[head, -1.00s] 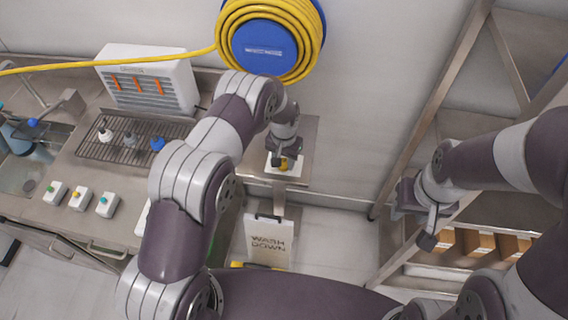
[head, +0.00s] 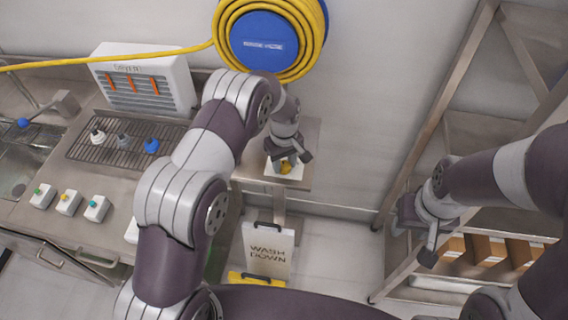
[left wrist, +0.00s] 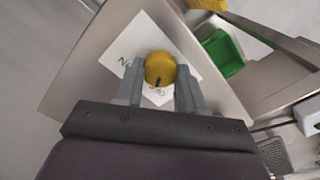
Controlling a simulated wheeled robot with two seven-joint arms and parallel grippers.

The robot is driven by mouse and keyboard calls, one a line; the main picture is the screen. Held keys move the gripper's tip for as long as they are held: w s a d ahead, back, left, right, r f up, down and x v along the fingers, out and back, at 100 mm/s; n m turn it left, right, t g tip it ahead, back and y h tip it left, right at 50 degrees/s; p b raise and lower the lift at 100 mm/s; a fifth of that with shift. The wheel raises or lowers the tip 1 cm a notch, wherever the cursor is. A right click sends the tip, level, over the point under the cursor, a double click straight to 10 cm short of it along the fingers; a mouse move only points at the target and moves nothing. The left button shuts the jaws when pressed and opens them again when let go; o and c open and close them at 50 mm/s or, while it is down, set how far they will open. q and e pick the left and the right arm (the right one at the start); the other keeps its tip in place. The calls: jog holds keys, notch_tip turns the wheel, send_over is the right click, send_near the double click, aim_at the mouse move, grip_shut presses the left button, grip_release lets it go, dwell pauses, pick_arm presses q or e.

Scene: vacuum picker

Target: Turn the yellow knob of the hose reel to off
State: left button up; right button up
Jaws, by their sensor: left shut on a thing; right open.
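The yellow knob (left wrist: 160,69) sits on a white label plate (left wrist: 126,48) with partly hidden lettering. A dark mark shows on the knob's lower part in the left wrist view. My left gripper (left wrist: 159,85) is shut on the knob, one finger on each side. The hose reel (head: 265,40), blue with coiled yellow hose, hangs on the wall above. My right gripper (head: 430,245) is open and empty at the right, near the shelf rack.
A "WASH DOWN" sign (head: 268,250) stands on the floor below the panel. A dryer (head: 145,78), a wire rack with several nozzles and several button boxes (head: 68,203) are on the left counter. A shelf rack (head: 430,130) with cardboard boxes (head: 488,250) is at right.

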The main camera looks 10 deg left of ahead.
pick_arm(q)
jog(key=shift+n, duration=0.7)
jog(key=o, duration=1)
jog(key=shift+o, duration=0.2)
notch_tip(320, 180, up, 9)
jog(key=b, duration=0.3)
jog(key=shift+f, duration=0.15)
notch_tip(320, 180, up, 4)
jog(key=p, duration=0.1)
send_over(284, 164)
